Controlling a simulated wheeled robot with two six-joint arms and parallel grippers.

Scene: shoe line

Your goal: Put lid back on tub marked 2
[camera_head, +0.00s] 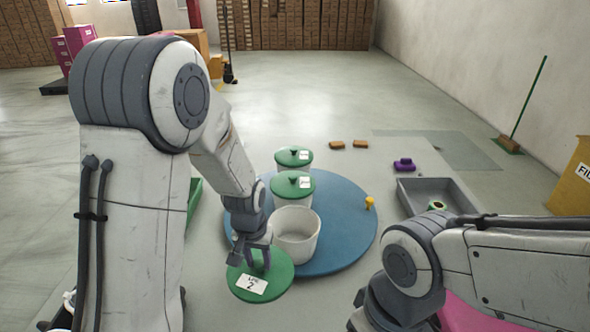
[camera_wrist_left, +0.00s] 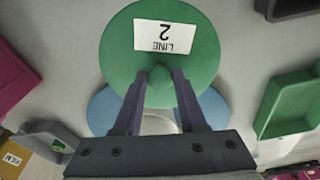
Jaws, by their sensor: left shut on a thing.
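The green lid (camera_head: 272,287) has a white label reading "LINE 2" and a knob in its middle. My left gripper (camera_head: 259,262) is shut on the knob, and the lid hangs in front and left of the open white tub (camera_head: 297,237). In the left wrist view the lid (camera_wrist_left: 200,65) is between the fingers of my left gripper (camera_wrist_left: 158,80) and hides most of the tub (camera_wrist_left: 158,124). The tub stands upright and uncovered on a round blue platform (camera_head: 350,240). My right arm shows at lower right, its fingertips out of frame.
Two tubs with green lids (camera_head: 293,184) (camera_head: 293,156) stand behind the open tub. A yellow knob-like thing (camera_head: 369,202) is at the platform's right. A grey tray (camera_head: 420,187), purple object (camera_head: 404,164) and brown blocks (camera_head: 336,145) lie beyond. A green tray (camera_head: 194,197) is partly hidden.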

